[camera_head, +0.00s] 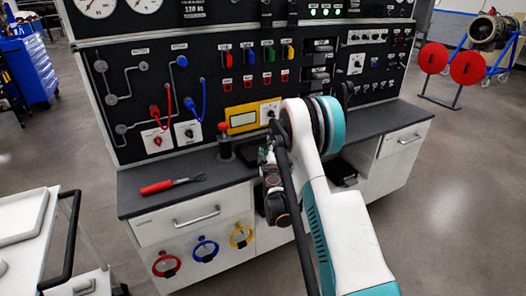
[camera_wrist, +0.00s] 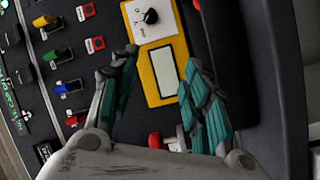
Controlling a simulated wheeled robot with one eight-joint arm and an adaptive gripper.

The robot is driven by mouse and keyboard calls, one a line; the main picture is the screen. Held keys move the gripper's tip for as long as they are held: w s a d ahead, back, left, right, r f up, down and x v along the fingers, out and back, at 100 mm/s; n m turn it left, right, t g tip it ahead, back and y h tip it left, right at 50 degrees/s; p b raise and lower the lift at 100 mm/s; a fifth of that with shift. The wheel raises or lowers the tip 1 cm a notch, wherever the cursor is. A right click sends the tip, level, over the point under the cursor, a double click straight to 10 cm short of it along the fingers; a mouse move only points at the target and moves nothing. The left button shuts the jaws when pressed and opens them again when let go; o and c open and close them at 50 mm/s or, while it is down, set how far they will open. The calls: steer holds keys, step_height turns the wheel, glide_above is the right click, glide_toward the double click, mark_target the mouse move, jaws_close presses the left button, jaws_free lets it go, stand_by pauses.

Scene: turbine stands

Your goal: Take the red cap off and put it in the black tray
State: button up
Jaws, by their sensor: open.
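A red cap (camera_head: 223,127) sits on top of a dark upright post on the bench, at the left of the yellow-framed panel. In the wrist view a red piece (camera_wrist: 155,140), apparently this cap, shows low between the finger bases, partly hidden by my gripper. My gripper (camera_wrist: 160,68) is open and empty, its fingers spread before the yellow panel. In the head view my gripper (camera_head: 266,152) is over the bench, to the right of the cap and apart from it. A dark shape (camera_head: 248,153) on the bench beside my gripper may be the black tray; my arm partly hides it.
The control panel (camera_head: 130,60) with switches and cables rises behind the bench. A red-handled tool (camera_head: 172,184) lies on the bench's left part. A white cart (camera_head: 25,220) with a black handle stands at the left.

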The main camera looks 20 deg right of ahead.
steer(key=shift+v, duration=1.75)
